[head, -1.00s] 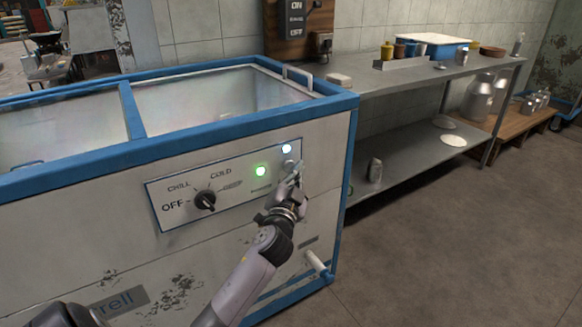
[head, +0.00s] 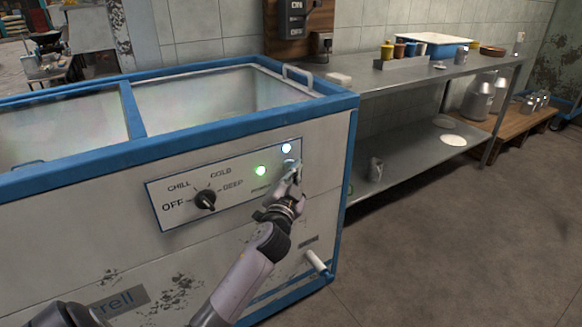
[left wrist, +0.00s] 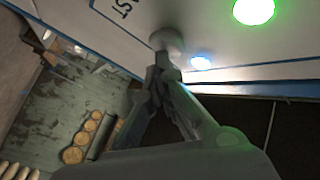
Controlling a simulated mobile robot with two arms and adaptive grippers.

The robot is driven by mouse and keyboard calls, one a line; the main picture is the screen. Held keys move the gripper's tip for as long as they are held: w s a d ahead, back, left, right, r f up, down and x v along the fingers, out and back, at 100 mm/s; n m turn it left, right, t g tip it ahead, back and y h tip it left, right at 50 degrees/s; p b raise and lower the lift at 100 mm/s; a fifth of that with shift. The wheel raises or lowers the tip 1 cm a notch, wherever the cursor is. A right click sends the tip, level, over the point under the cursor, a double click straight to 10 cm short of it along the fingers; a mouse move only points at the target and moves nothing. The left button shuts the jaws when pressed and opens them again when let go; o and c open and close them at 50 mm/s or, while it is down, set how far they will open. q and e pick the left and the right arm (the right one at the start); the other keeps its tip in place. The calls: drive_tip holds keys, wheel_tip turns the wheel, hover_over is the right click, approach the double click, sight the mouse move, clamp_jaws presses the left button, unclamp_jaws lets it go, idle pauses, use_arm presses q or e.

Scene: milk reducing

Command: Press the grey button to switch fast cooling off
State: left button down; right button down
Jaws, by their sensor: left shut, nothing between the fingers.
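The control panel (head: 235,188) on the freezer's white front carries a dark knob (head: 205,200), a lit green lamp (head: 261,170) and a lit bluish-white lamp (head: 286,148). The round grey button (left wrist: 168,40) shows in the left wrist view beside the bluish lamp (left wrist: 201,62); in the head view the gripper partly covers it. My left gripper (head: 294,171) is shut and empty. Its fingertips (left wrist: 163,62) are at the button's lower edge; I cannot tell whether they touch it. My right gripper is not in view.
The freezer's blue top rim (head: 225,133) runs above the panel. A white pipe stub (head: 318,264) sticks out low on the front. To the right stands a metal shelf table (head: 400,160) with jars and a tray. The floor (head: 450,250) in front is clear.

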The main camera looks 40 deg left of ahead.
use_arm(q)
drive_tip(key=shift+a, duration=0.15)
idle(0.5)
drive_tip(key=shift+w+a, duration=0.1)
drive_tip(key=shift+a, duration=0.15)
drive_tip(key=shift+d, duration=0.15)
idle(0.5)
drive_tip(key=shift+d, duration=0.1)
drive_tip(key=s+d, duration=0.2)
drive_tip(key=d, duration=0.3)
drive_tip(key=shift+s+d, duration=0.25)
drive_tip(key=shift+d, duration=0.05)
idle(0.4)
